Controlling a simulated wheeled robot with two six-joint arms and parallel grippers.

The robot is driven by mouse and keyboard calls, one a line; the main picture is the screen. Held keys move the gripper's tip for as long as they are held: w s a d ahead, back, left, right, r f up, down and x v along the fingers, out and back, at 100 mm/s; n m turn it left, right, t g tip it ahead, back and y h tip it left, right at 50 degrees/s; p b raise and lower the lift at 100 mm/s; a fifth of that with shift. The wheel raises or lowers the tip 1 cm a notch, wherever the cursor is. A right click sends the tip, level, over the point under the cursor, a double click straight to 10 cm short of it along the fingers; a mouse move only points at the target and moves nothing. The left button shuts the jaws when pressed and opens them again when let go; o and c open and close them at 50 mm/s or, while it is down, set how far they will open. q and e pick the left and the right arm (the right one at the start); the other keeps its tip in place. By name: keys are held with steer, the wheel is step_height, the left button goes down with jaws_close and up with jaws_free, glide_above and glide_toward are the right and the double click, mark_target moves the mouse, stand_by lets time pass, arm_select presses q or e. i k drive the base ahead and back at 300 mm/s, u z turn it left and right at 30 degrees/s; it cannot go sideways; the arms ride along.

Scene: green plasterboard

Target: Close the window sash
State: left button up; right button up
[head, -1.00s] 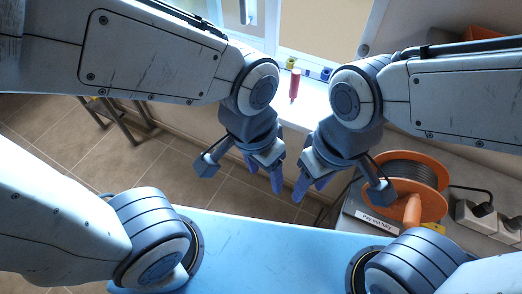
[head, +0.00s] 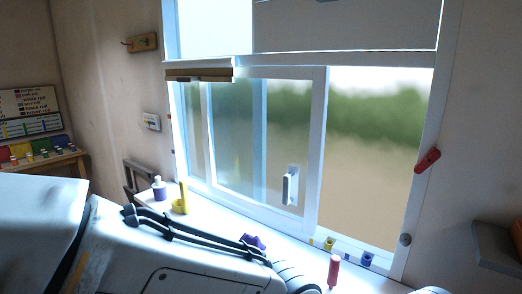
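The window sash (head: 319,140) is a white-framed pane in the left and middle part of the window. A pale upright handle (head: 290,187) sits low on it, near its right side. To the right of the sash the window area (head: 375,160) shows blurred greenery and tan ground with no sash frame across it, and it looks open. My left arm crosses the bottom left of the head view. Neither gripper is in view.
On the white sill stand a red cylinder (head: 334,270), a blue block (head: 367,258), a yellow block (head: 329,243), a purple piece (head: 253,241), a yellow item (head: 181,200) and a white-and-purple bottle (head: 159,188). A pale blind (head: 345,27) covers the upper right.

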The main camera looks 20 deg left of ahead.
mark_target(320, 75)
steer(key=u, duration=0.05)
steer(key=k, duration=0.5)
steer(key=u, duration=2)
steer(key=i, duration=1.25)
steer(key=z, duration=2.05)
